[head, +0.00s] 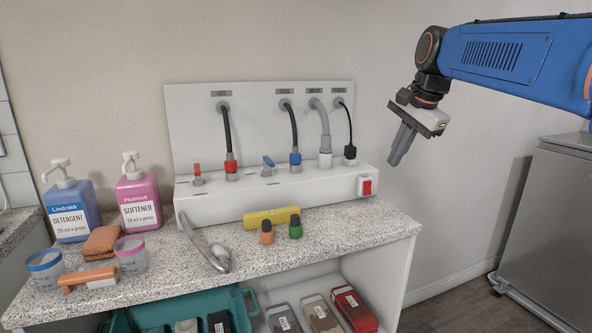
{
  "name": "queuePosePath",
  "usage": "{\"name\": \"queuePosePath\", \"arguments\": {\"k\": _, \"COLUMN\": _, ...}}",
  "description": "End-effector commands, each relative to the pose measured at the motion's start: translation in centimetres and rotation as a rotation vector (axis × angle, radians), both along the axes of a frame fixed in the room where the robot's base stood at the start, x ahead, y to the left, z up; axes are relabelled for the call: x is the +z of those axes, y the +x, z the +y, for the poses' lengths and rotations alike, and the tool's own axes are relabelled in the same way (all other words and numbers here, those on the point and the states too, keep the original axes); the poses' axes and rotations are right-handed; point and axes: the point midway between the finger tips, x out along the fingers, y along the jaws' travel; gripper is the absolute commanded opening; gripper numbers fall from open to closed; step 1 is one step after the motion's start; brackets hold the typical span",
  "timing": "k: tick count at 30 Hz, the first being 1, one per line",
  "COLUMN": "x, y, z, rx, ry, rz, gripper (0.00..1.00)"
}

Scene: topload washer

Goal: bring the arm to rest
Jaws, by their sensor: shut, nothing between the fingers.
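My arm, with a blue link, reaches in from the upper right in the head view. My gripper (396,160) hangs in the air to the right of the white connection box and above the counter's right end. Its grey fingers point down and a little left. They are together, with nothing between them, and touch nothing.
The speckled counter (330,240) holds a white box (270,192) with hoses and a red switch (367,187), a blue detergent bottle (73,208), a pink softener bottle (138,200) and small items. A grey appliance (550,230) stands right. Floor between is clear.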

Motion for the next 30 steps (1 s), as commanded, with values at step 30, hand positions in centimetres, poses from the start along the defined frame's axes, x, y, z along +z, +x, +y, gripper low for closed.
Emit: {"name": "queuePosePath", "arguments": {"k": 30, "x": -27.1, "y": -29.1, "z": -0.9, "rx": 0.989, "ry": -0.545, "rz": -0.069, "gripper": 0.00}}
